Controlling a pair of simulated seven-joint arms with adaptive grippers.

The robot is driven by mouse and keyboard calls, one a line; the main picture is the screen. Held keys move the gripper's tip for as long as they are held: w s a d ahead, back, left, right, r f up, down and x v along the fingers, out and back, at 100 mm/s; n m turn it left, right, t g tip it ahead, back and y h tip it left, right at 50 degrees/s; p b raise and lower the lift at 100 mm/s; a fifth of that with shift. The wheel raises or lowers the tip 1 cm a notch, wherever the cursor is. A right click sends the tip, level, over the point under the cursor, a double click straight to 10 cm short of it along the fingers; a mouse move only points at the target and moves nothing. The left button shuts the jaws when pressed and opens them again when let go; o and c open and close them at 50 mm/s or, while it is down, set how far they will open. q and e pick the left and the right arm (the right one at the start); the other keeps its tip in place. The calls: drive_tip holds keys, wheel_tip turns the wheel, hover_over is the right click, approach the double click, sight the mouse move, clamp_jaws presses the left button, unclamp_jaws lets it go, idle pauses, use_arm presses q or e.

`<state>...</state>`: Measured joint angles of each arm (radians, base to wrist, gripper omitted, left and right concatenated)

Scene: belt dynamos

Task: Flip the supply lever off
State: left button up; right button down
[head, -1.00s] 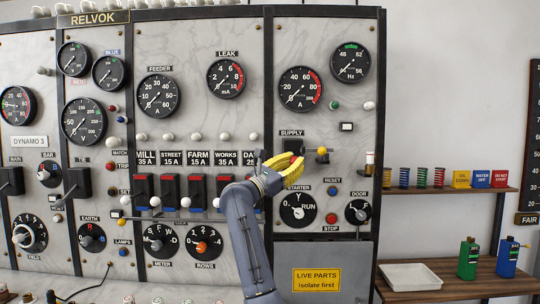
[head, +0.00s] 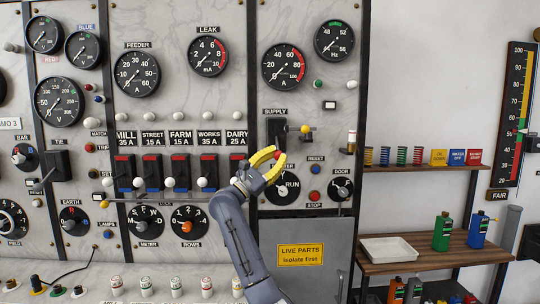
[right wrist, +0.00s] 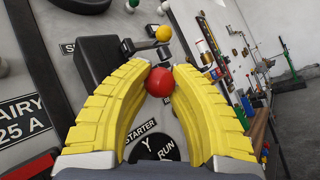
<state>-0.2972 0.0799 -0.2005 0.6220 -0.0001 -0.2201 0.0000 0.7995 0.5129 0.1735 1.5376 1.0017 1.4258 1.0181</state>
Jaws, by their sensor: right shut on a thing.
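The supply switch is a black block (head: 275,130) under the SUPPLY label on the right panel. It also shows in the right wrist view (right wrist: 93,58). My right gripper (head: 278,160), with yellow ribbed fingers, is just below the block. In the right wrist view its fingertips close around a red ball knob (right wrist: 159,82), which looks like the supply lever's end. The lever's shaft is mostly hidden by the fingers. My left gripper is out of view.
A yellow ball on a rod (head: 305,129) sticks out beside the switch. The starter dial (head: 283,187) is just below the gripper, with the red stop button (head: 315,195) to its right. Shelves with bottles and a white tray (head: 391,250) stand at right.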

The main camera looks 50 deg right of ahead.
drive_tip(key=shift+d+f, duration=0.1)
idle(0.3)
drive_tip(key=c, duration=1)
unclamp_jaws()
drive_tip(key=shift+c, duration=0.2)
drive_tip(key=v, duration=1.2)
drive_tip(key=shift+w, duration=0.1)
